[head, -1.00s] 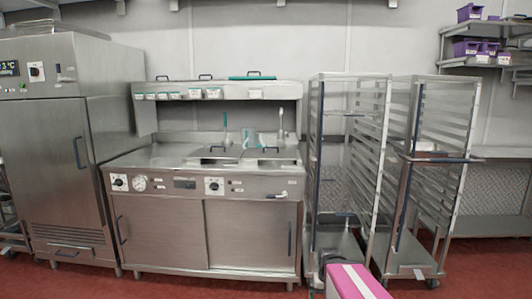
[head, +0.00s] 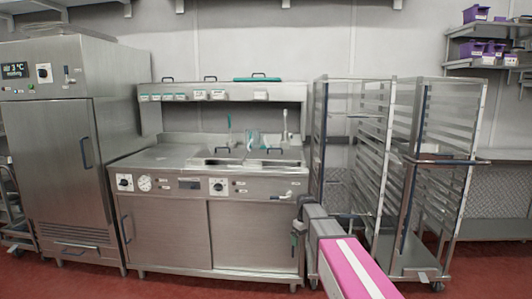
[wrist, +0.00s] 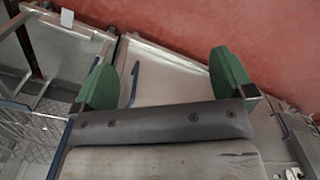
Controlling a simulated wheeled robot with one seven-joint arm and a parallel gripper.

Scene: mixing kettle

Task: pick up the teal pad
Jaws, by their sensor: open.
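A second teal item (head: 252,138) stands behind the kettle lids and is small and partly hidden. I cannot tell which of the two is the pad. My gripper (head: 297,240) is low in front of the unit's right end, well below and apart from both. The wrist view shows its green fingers spread wide (wrist: 165,80) with nothing between them. No teal pad shows in the wrist view.
The steel kettle unit (head: 210,235) has two lids with dark handles and a small tap at its right. A tall fridge (head: 60,150) stands at left. Wheeled racks (head: 350,160) stand close by my arm at right. The red floor (head: 180,288) in front is clear.

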